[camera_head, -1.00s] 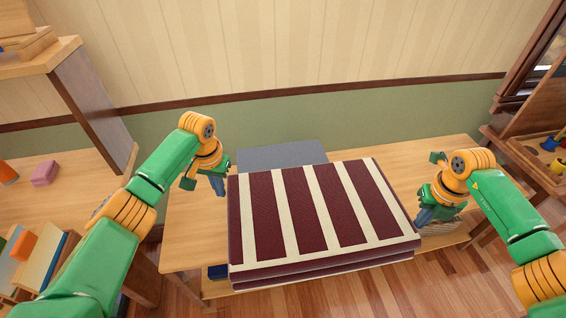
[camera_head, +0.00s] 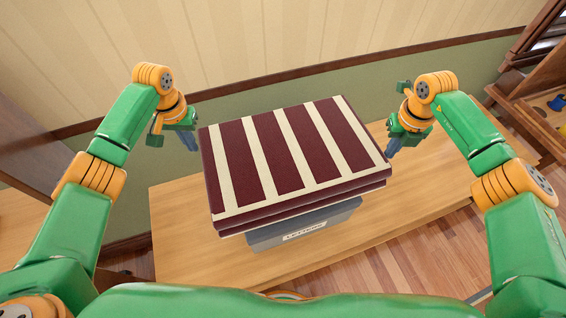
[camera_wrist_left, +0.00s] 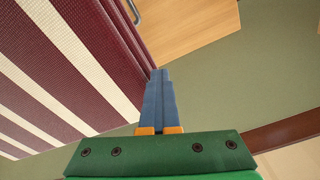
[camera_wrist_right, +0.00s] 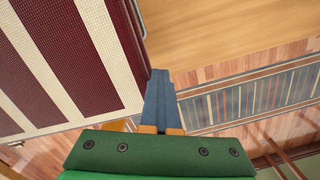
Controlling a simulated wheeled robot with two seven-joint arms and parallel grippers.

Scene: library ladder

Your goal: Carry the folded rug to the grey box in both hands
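The folded rug (camera_head: 290,155), dark red with cream stripes, lies flat above the grey box (camera_head: 310,228) and covers most of it. The box's labelled front shows below the rug's front edge; I cannot tell whether the rug rests on it. My left gripper (camera_head: 190,142) is beside the rug's left side, and my right gripper (camera_head: 393,145) is beside its right side. Both have their blue fingers together with nothing between them. In the wrist views, the left fingertips (camera_wrist_left: 159,74) and right fingertips (camera_wrist_right: 159,76) are close to the rug's edges; contact is unclear.
The box stands on a wooden table (camera_head: 180,230) with bare top on both sides. A green and cream wall (camera_head: 260,85) is behind it. A wooden shelf unit (camera_head: 530,125) stands at the right, and a dark wooden panel (camera_head: 30,150) at the left.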

